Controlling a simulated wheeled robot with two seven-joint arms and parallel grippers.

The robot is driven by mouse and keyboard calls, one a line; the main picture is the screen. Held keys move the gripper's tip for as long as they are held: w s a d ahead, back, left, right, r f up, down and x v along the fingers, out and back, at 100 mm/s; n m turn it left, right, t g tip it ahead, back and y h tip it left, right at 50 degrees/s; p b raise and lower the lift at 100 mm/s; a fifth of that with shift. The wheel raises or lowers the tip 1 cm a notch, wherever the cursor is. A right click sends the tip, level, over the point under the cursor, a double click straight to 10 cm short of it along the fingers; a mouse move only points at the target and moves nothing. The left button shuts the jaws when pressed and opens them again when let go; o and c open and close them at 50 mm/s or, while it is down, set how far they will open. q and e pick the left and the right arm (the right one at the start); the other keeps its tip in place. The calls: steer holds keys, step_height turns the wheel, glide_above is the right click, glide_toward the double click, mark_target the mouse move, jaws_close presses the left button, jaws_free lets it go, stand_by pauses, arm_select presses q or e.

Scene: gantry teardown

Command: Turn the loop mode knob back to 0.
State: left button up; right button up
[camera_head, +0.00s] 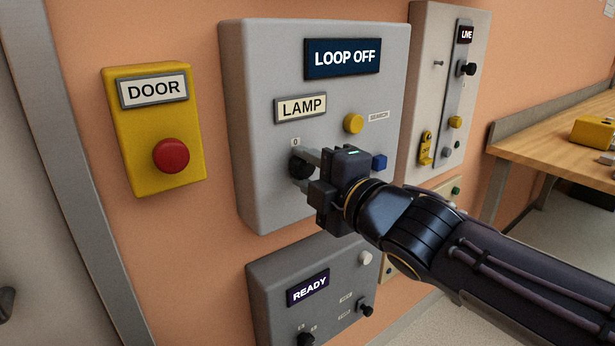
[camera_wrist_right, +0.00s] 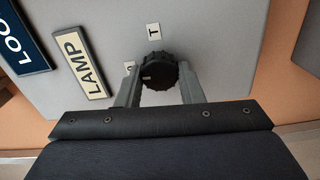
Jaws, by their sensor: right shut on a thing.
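The loop mode knob (camera_head: 299,167) is black and round, on the large grey panel (camera_head: 257,60), with a "0" label (camera_head: 295,142) above it. In the right wrist view the knob (camera_wrist_right: 159,71) shows a short white mark on its left side, roughly on the side of the "0" tag (camera_wrist_right: 129,65). A "T" tag (camera_wrist_right: 153,30) is above it there. My right gripper (camera_head: 304,170) is shut on the knob, one finger on each side. The display (camera_head: 342,59) reads "LOOP OFF". My left gripper is out of view.
A yellow DOOR box (camera_head: 118,131) with a red button (camera_head: 171,155) is at left. A yellow button (camera_head: 353,123) and a blue button (camera_head: 379,161) sit close to my right gripper. A READY panel (camera_head: 268,311) is below, and a wooden bench (camera_head: 545,146) at right.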

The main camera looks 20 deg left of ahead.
steer(key=shift+n, duration=0.5)
steer(key=o, duration=1)
steer(key=p+v, duration=0.1)
steer(key=v, duration=0.6)
steer(key=shift+s+d+p, duration=0.25)
steer(key=shift+d+p, duration=0.05)
steer(key=shift+p, duration=0.1)
